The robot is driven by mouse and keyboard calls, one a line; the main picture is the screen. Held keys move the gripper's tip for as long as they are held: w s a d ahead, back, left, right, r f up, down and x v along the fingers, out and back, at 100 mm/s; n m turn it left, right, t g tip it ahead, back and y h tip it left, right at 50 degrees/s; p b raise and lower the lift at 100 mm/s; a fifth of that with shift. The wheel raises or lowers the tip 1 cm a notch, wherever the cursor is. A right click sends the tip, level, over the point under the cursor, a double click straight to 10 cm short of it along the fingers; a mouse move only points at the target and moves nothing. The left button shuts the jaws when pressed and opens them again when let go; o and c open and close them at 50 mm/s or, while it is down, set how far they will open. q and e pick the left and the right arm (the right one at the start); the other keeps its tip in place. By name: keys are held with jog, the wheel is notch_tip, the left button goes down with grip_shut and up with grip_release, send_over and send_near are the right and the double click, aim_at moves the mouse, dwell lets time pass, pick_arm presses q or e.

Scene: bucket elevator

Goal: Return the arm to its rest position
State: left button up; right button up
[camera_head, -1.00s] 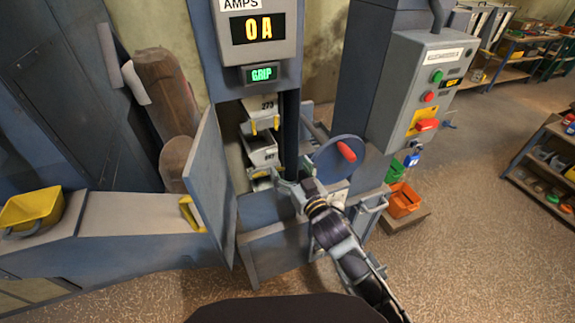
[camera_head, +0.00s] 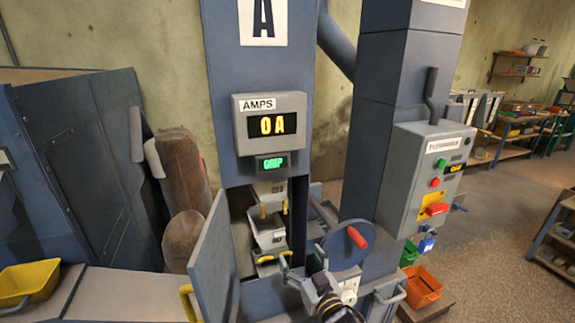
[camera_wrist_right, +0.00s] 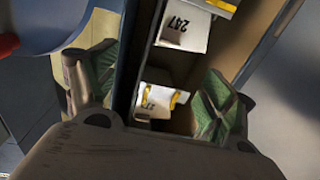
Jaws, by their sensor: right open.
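My right gripper (camera_head: 303,265) is open in front of the elevator's open hatch, just left of the blue handwheel (camera_head: 340,249) with its red knob. In the right wrist view its two green-padded fingers (camera_wrist_right: 155,95) stand apart with nothing held between them. Beyond them in the shaft are white buckets, one marked 247 (camera_wrist_right: 187,28) and a lower one (camera_wrist_right: 157,104). The buckets also show in the head view (camera_head: 268,232), with yellow parts on them. My right arm comes in from the bottom. My left gripper is not in view.
The hatch door (camera_head: 213,262) stands open left of the shaft. A control box (camera_head: 422,180) stands right, above an orange bin (camera_head: 423,287). A yellow bin (camera_head: 28,282) sits far left.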

jog(key=shift+n, duration=0.3)
jog(key=d+f+n+g+h, duration=0.1)
jog(key=d+f+g+h, duration=0.2)
jog(key=f, duration=2.1)
jog(key=s+d+f+g+h, duration=0.15)
jog(key=s+d+f, duration=0.3)
jog(key=f, duration=0.65)
jog(key=s+d+f+g, duration=0.3)
jog(key=s+d+f, duration=0.15)
jog(key=f, duration=0.65)
jog(key=s+d+f+m+g+h, duration=0.15)
jog(key=s+d+f, duration=0.25)
jog(key=s+f, duration=0.45)
jog(key=s+d+f+m+g, duration=0.1)
jog(key=s+d+f+g, duration=0.3)
jog(key=s+f, duration=0.5)
jog(key=s+f+g, duration=0.1)
jog(key=s+f, duration=0.1)
jog(key=s, duration=0.9)
jog(key=s+d+f+m+g, duration=0.1)
jog(key=s+f, duration=0.2)
jog(key=s, duration=0.7)
jog(key=shift+s+d+f+g+h, duration=0.15)
jog(key=shift+s+d+g+h, duration=0.15)
jog(key=shift+s+h, duration=0.1)
